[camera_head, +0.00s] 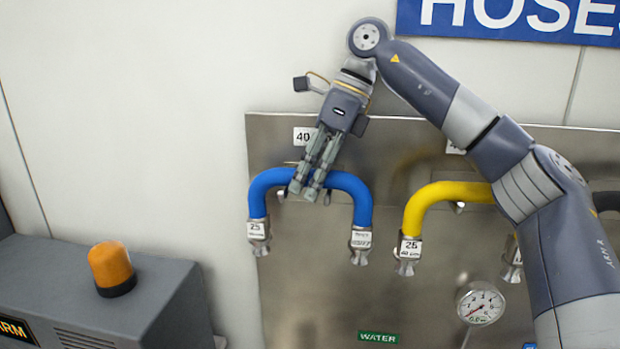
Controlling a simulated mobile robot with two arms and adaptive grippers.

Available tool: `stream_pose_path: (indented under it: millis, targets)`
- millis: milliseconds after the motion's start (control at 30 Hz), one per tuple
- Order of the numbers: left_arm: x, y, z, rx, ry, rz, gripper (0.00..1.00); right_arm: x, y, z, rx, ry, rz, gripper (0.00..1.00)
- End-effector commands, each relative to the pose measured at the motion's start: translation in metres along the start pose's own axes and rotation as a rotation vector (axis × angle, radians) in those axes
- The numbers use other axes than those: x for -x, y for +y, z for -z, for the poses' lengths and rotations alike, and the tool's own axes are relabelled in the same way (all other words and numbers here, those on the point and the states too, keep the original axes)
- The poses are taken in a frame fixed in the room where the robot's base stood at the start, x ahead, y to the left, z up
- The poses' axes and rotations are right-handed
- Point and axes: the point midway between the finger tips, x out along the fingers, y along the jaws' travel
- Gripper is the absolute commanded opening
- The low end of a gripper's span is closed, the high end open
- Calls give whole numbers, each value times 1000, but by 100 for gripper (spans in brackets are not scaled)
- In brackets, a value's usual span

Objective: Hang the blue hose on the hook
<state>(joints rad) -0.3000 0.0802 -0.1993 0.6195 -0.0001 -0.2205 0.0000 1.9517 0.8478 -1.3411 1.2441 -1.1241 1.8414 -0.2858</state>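The blue hose (350,184) is an inverted U with a metal coupling at each end. It is in front of the steel panel (300,290), below a white label reading 40 (304,136). My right gripper (303,193) comes down from above, its fingers crossing the front of the hose's top bend. The fingertips are close together and reach just below the tube. I cannot tell whether they are closed on it. Small metal parts show beside the fingers under the bend, but the hook is not clear there. My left gripper is not in view.
A yellow hose (440,196) hangs right of the blue one, partly behind my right arm. A pressure gauge (480,306) and a green WATER label (378,337) are lower on the panel. A grey cabinet (160,300) with an orange beacon (111,266) stands at lower left.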

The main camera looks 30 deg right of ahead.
Motion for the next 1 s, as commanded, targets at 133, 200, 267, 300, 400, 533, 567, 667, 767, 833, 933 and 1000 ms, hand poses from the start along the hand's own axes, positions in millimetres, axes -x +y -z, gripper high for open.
stream_pose_path:
  millis: [133,200,267,300,400,533,567,667,767,833,933,1000]
  targets:
    - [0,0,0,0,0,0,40,1,0,-1,1,-2,1,49]
    - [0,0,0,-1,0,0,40,1,0,0,1,-2,1,49]
    - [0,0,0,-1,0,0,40,0,0,0,1,-2,0,49]
    - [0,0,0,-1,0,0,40,0,0,0,0,-1,0,49]
    - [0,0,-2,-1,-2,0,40,0,0,0,-1,1,0,49]
    - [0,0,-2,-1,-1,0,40,7,1,-4,1,-1,1,49]
    - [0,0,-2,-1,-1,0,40,11,2,-6,1,-1,1,49]
    - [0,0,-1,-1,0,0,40,26,6,-12,2,-3,1,49]
    - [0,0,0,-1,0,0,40,44,10,-20,3,-5,1,49]
    - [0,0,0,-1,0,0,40,56,13,-25,2,-4,1,49]
    - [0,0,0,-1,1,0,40,71,16,-31,1,-3,2,49]
    - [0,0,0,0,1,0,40,76,17,-32,0,0,1,49]
